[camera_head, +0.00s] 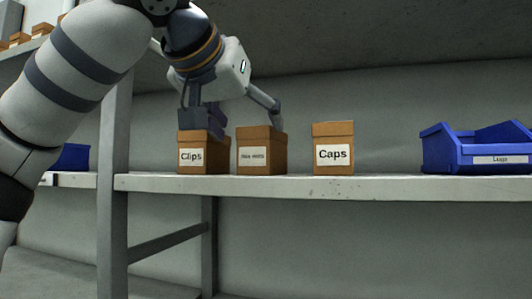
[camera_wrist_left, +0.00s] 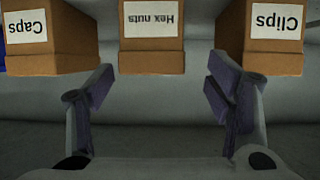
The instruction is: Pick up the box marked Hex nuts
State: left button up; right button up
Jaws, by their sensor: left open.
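The box marked Hex nuts (camera_head: 261,150) is a brown carton with a white label, upright on the shelf between the Clips box (camera_head: 203,153) and the Caps box (camera_head: 333,149). Its label is small in the head view but reads upside down in the left wrist view (camera_wrist_left: 152,40). My left gripper (camera_head: 239,118) is open and empty, above the Clips and Hex nuts boxes. In the left wrist view my left gripper (camera_wrist_left: 161,88) has its fingers spread, with the Hex nuts box centred ahead of the gap. No contact is visible. My right gripper is out of view.
The grey shelf (camera_head: 400,186) carries the boxes near its front edge. A blue bin marked Lugs (camera_head: 478,158) stands at the right, and part of another blue bin (camera_head: 72,157) shows at the left. A shelf upright (camera_head: 114,180) stands left of the boxes. Bare shelf lies right of Caps.

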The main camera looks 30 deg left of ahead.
pick_arm(q)
jog(key=x, duration=0.7)
jog(key=shift+w+d, duration=0.1)
jog(key=shift+d, duration=0.2)
jog(key=c, duration=1.4)
